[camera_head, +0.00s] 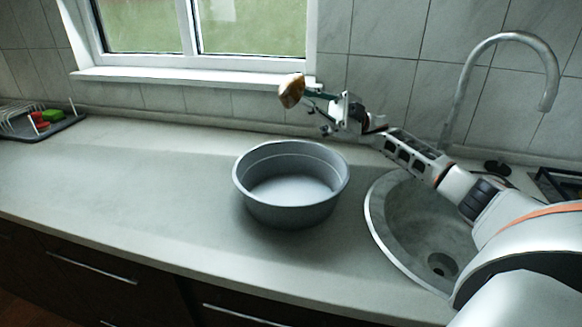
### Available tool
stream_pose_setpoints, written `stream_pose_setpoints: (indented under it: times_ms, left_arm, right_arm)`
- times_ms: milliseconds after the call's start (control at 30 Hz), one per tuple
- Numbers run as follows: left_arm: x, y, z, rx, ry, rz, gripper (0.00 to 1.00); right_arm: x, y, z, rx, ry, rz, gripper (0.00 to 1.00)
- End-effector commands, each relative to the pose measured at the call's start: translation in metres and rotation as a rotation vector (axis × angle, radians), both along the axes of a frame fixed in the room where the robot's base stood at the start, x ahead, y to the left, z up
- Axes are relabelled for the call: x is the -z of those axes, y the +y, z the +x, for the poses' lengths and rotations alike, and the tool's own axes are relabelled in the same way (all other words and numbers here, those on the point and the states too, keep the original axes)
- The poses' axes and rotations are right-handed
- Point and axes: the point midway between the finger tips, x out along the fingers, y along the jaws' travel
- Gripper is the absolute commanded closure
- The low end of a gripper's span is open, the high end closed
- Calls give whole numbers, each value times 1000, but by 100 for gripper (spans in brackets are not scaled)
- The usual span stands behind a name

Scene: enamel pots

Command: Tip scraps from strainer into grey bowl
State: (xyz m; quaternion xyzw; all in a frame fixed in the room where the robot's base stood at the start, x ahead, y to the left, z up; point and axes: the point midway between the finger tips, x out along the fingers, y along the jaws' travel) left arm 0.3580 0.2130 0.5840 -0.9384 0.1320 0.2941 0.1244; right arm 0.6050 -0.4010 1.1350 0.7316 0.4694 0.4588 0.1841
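The grey bowl (291,207) stands upright on the counter left of the sink. Its visible inside looks empty. My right arm reaches in from the right, and my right gripper (332,108) is above and behind the bowl's right side. It appears shut on a thin dark handle that points left. At the handle's end is a small tan-brown head (291,90), which I take for the strainer; it is in the air near the window sill, apart from the bowl. I cannot make out any scraps. My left gripper is not in view.
A round sink (415,225) with a tall curved tap (497,40) is at the right. A dark tray (45,128) with a rack and red and green items is at the far left. The counter (130,190) left of the bowl is clear. A tiled wall and window close the back.

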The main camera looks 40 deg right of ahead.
Motion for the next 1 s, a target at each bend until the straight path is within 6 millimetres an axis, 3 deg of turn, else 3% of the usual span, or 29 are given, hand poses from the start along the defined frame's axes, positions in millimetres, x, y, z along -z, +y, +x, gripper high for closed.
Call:
stream_pose_setpoints:
  times_ms: [400,1000]
  left_arm:
    - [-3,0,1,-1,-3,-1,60]
    - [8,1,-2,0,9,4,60]
  right_arm:
    - [-11,-1,-1,1,-11,56,100]
    - [-2,-2,0,1,-17,135,100]
